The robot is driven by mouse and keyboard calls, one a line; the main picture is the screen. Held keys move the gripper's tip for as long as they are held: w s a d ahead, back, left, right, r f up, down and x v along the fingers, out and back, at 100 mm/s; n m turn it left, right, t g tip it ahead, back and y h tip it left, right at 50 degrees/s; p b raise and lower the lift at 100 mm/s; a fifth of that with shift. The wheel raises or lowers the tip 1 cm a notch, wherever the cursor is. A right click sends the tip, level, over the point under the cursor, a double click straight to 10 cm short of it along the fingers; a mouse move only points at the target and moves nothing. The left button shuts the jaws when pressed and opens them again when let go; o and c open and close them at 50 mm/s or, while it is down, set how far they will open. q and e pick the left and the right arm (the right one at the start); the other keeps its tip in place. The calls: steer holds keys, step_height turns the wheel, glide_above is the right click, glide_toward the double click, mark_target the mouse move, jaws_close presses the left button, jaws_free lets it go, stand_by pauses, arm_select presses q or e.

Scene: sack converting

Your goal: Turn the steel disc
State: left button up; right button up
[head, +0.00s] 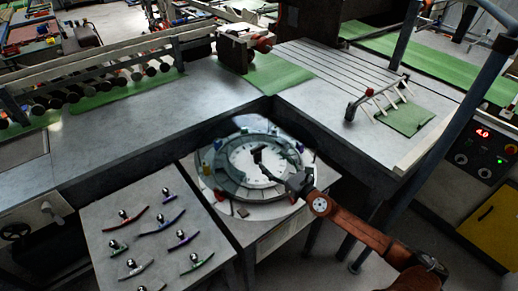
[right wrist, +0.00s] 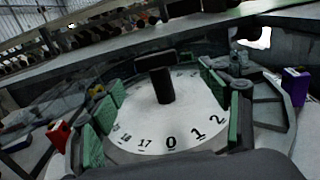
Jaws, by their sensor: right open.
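The steel disc (head: 245,158) is a pale round plate on the low stand, inside a grey segmented ring (head: 212,179). In the right wrist view the disc (right wrist: 140,121) carries black numbers, with 0 close to me, 17 to its left and 1 and 2 to its right. A black upright post (right wrist: 162,86) with a dark crosspiece behind its top stands over the disc. My right gripper (head: 280,172) is open, low over the right part of the ring and disc; contact with the post cannot be told. My left gripper is not in view.
Red (right wrist: 60,135) and purple (right wrist: 296,86) tabs stand around the ring. A side table (head: 155,275) at the front left holds several curved, knobbed pieces. Steel benches (head: 130,130) border the stand behind and to the right. A control box (head: 485,145) stands at far right.

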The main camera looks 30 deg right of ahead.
mark_target(259, 150)
steer(key=w, duration=0.2)
steer(key=w+a, duration=0.1)
steer(key=w, duration=0.4)
steer(key=shift+w+a, duration=0.15)
steer(key=shift+w, duration=0.1)
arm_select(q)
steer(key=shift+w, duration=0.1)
